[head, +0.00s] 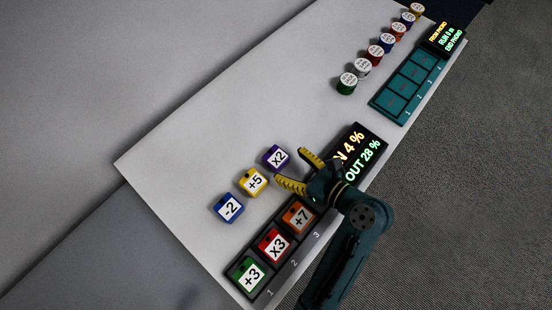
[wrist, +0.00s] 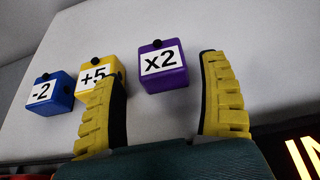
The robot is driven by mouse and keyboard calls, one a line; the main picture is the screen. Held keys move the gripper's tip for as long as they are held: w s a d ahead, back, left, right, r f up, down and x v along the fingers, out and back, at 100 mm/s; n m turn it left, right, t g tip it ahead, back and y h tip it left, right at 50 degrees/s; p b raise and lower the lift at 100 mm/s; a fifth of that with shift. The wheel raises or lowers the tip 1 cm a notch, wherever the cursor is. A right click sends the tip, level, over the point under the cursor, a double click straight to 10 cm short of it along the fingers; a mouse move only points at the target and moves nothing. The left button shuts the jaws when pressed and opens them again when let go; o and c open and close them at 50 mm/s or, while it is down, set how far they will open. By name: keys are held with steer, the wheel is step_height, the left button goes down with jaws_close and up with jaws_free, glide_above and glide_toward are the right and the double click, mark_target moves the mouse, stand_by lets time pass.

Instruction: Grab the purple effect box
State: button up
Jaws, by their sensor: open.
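The purple effect box (head: 276,157) is a small cube with a white label reading "x2" and a dark knob on it. It stands on the white table, and no gripper finger touches it. In the wrist view the purple box (wrist: 163,68) shows beyond and between my fingertips. My gripper (head: 297,170) is open and empty, with yellow ridged fingers, just right of the purple box in the head view. It also shows in the wrist view (wrist: 160,85), its left finger overlapping the yellow box.
A yellow "+5" box (head: 253,182) and a blue "-2" box (head: 227,207) stand in line with the purple one. A dark tray (head: 258,290) holds green, red and orange boxes. A lit display (head: 361,148), a teal tray (head: 407,86) and several spools (head: 376,54) lie farther right.

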mark_target(279, 160)
steer(key=b+x, duration=0.1)
steer(key=x, duration=0.3)
steer(key=shift+a+f, duration=0.1)
steer(key=shift+f, duration=0.2)
steer(key=shift+c, duration=0.2)
